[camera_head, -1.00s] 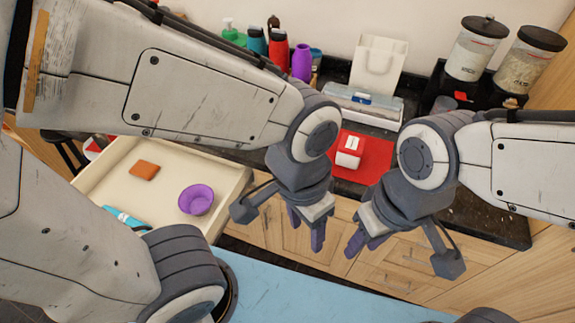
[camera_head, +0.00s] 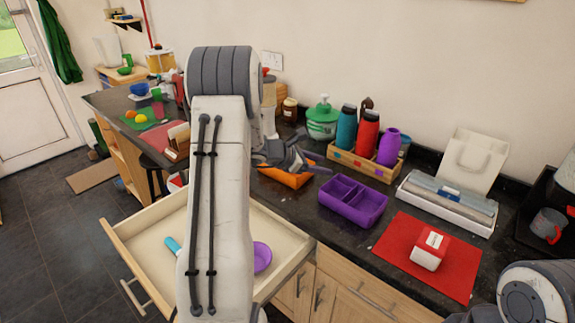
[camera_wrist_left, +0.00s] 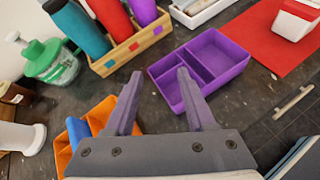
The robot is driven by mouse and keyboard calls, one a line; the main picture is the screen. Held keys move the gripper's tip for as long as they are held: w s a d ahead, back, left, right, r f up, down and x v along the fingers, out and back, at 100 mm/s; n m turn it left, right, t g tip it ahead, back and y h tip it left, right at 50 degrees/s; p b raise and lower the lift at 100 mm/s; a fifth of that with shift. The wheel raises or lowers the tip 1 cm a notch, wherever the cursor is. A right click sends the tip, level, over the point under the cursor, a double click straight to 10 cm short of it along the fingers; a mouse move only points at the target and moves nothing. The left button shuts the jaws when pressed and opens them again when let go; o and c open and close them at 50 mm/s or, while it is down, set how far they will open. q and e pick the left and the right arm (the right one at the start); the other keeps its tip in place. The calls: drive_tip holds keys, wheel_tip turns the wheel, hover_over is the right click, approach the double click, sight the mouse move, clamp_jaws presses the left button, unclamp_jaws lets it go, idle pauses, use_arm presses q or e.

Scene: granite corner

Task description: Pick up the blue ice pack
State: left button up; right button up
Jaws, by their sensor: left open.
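A blue block (camera_wrist_left: 77,130), which looks like the ice pack, is in an orange container (camera_wrist_left: 62,150) at the lower left of the left wrist view. Its lower part is hidden by the container and my gripper. In the head view the orange container (camera_head: 292,181) stands on the dark counter, partly behind my left gripper (camera_head: 312,155); I cannot make out the blue block there. My left gripper is open and empty above the counter, and its fingers (camera_wrist_left: 158,73) point towards the purple divided box, with the blue block to their left. My right gripper is out of view.
A purple divided box (camera_head: 352,201) stands right of the orange container. Behind are a wooden bottle crate (camera_head: 362,166) and a green-lidded jar (camera_head: 322,122). An open drawer (camera_head: 140,240) below holds a purple bowl (camera_head: 262,257). A red mat (camera_head: 455,272) lies to the right.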

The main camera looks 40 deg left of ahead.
use_arm(q)
drive_tip(key=s+a+f+n+t+y, duration=0.1)
drive_tip(key=a+f+n+y, duration=0.2)
drive_tip(key=a, duration=0.6)
drive_tip(key=s+a+f+n+t+y, duration=0.1)
drive_tip(key=a+n+y, duration=0.1)
drive_tip(key=a+n, duration=0.5)
drive_tip(key=w, duration=0.1)
drive_tip(key=w+a+f+m+p, duration=0.1)
drive_tip(key=w, duration=0.1)
drive_tip(key=w+a+m, duration=0.1)
drive_tip(key=shift+w+f+t, duration=0.15)
drive_tip(key=shift+w+t, duration=0.1)
drive_tip(key=shift+t, duration=0.05)
drive_tip(key=shift+w+p, duration=0.3)
drive_tip(key=shift+p, duration=0.1)
drive_tip(key=p+x, duration=0.2)
drive_tip(key=x, duration=0.1)
drive_tip(key=shift+w+a, duration=0.15)
drive_tip(key=shift+w, duration=0.15)
drive_tip(key=shift+w+f, duration=0.25)
drive_tip(key=shift+w, duration=0.25)
clamp_jaws()
